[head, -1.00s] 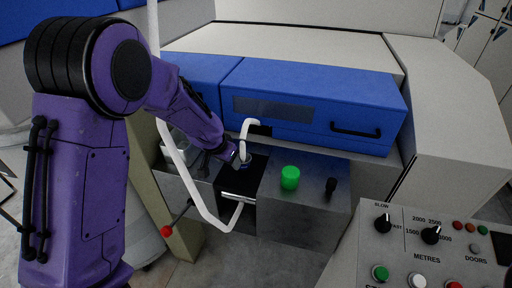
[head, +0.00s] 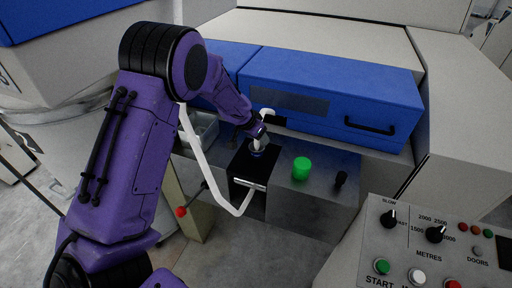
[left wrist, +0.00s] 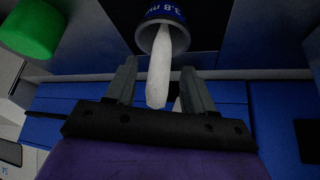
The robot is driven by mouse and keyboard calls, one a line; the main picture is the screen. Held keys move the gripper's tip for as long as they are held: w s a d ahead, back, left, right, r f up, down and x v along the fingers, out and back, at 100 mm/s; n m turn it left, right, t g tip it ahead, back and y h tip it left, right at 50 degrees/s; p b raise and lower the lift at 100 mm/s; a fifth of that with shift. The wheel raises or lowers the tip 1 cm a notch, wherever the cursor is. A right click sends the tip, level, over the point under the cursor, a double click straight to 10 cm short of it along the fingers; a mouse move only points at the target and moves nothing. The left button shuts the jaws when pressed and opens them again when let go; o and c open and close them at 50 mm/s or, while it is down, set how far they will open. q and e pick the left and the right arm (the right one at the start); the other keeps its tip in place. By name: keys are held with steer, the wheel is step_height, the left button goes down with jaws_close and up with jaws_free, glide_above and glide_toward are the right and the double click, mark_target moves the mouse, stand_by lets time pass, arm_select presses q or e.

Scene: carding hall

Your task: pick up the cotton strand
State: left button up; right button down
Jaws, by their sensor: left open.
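The white cotton strand (left wrist: 159,75) shows in the left wrist view, where it comes out of a blue-rimmed ring (left wrist: 163,15) marked "3.8 m…". Its free-looking end lies between the two fingers of my left gripper (left wrist: 158,78), which is open. Whether a finger touches it I cannot tell. In the head view, a short curved white piece (head: 266,111) rises by the ring (head: 257,154), and my left gripper (head: 260,133) is right beside it, partly hiding it. A longer white band (head: 205,165) runs down from behind my left arm and bends up to the metal box.
The metal box front (head: 318,195) carries a green knob (head: 301,168) and a black knob (head: 340,179). A blue cover (head: 335,85) with a handle is behind. A red-tipped lever (head: 181,212) sticks out in front. A control panel (head: 408,260) is at lower right.

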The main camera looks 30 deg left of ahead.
arm_select(q)
steer(key=shift+d, duration=0.15)
jaws_close()
